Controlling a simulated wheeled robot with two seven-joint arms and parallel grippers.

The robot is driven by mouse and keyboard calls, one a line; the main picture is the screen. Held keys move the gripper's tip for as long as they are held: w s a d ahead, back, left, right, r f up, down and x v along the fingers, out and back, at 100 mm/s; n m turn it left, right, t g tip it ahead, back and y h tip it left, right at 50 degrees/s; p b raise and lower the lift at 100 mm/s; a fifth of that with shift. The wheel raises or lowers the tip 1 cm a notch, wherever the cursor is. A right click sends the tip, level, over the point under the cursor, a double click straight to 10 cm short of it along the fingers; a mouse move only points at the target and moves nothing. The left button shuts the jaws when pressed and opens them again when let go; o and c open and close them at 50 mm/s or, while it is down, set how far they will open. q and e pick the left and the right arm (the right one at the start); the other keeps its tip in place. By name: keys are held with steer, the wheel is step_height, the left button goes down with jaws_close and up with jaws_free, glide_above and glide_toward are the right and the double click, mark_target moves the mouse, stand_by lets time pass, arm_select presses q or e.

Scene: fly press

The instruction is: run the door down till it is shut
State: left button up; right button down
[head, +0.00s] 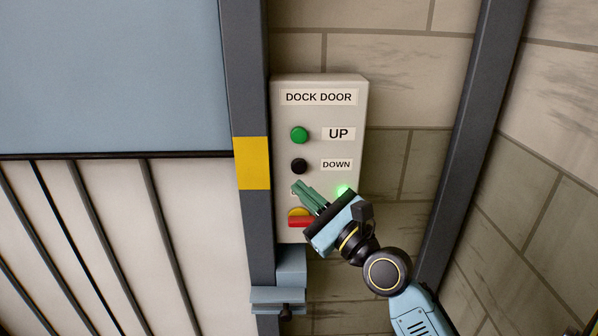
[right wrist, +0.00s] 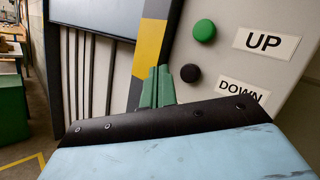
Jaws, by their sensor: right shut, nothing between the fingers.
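The control box (head: 348,110), labelled DOCK DOOR, has a green UP button (head: 299,135) above a black DOWN button (head: 299,166). My right gripper (head: 297,188) is shut and empty, its green fingertips just below the DOWN button in the head view. In the right wrist view the fingertips (right wrist: 157,75) show left of the black button (right wrist: 190,73), with a small gap in the picture. The door (head: 110,75) looks like the blue-grey panel at upper left, its dark bottom edge partway down over a pale ribbed surface. My left gripper is not in view.
A red button on a yellow collar (head: 299,221) sits low on the box, partly behind my gripper. A green light (head: 343,191) glows beside the gripper. A dark post with a yellow band (head: 252,163) stands left of the box. A block wall (head: 400,60) lies behind.

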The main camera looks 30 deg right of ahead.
mark_target(299, 167)
steer(key=shift+w+d+b, duration=0.15)
steer(key=shift+w+d, duration=0.25)
steer(key=shift+w, duration=0.25)
steer(key=shift+w+d+b, duration=0.1)
steer(key=shift+w+d, duration=0.3)
steer(key=shift+w, duration=0.3)
steer(key=shift+w+d+b, duration=0.15)
steer(key=shift+w+d, duration=0.25)
steer(key=shift+w, duration=0.25)
steer(key=shift+w, duration=0.1)
stand_by(0.5)
steer(key=shift+w+d, duration=0.25)
